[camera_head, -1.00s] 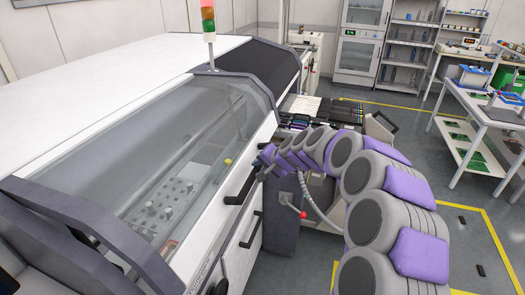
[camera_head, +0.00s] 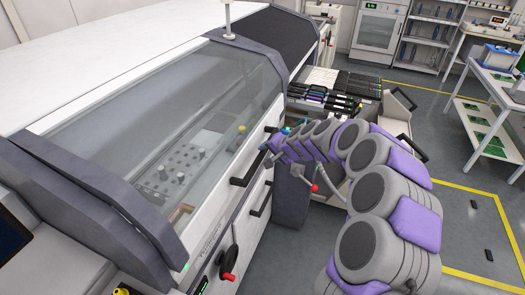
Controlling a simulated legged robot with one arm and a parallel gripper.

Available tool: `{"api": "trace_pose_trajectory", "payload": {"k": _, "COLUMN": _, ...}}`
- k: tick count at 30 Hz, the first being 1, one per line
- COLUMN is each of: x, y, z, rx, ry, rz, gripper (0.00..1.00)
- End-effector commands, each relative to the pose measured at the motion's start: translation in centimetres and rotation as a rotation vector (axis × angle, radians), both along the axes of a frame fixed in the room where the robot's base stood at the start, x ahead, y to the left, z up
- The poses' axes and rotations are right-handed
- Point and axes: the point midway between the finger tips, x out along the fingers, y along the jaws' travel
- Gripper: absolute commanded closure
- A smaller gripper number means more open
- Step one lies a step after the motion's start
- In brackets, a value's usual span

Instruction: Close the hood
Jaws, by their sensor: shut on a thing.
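The hood (camera_head: 165,120) is a long, see-through grey cover on the white machine at the left. It lies low over the machine's inside, where several small knobs show through. I cannot tell if a small gap is left under its front edge. A black bar handle (camera_head: 244,171) sits on the white front strip of the hood. My gripper (camera_head: 264,157) is at the far end of this handle and looks shut on it. The fingers are small and partly hidden by my purple and grey arm.
A feeder trolley (camera_head: 335,88) with several dark feeders stands behind my arm. A white bench (camera_head: 495,115) is at the right.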

Motion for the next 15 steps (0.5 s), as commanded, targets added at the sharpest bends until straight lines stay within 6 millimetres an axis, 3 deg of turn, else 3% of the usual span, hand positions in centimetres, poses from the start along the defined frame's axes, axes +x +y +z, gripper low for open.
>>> {"api": "trace_pose_trajectory", "payload": {"k": 5, "x": 0.2, "y": -0.1, "z": -0.1, "rx": -0.003, "ry": 0.000, "rz": -0.006, "gripper": 0.47}}
{"api": "trace_pose_trajectory", "payload": {"k": 15, "x": 0.5, "y": 1.2, "z": -0.1, "rx": -0.015, "ry": -0.004, "rz": -0.008, "gripper": 0.47}}
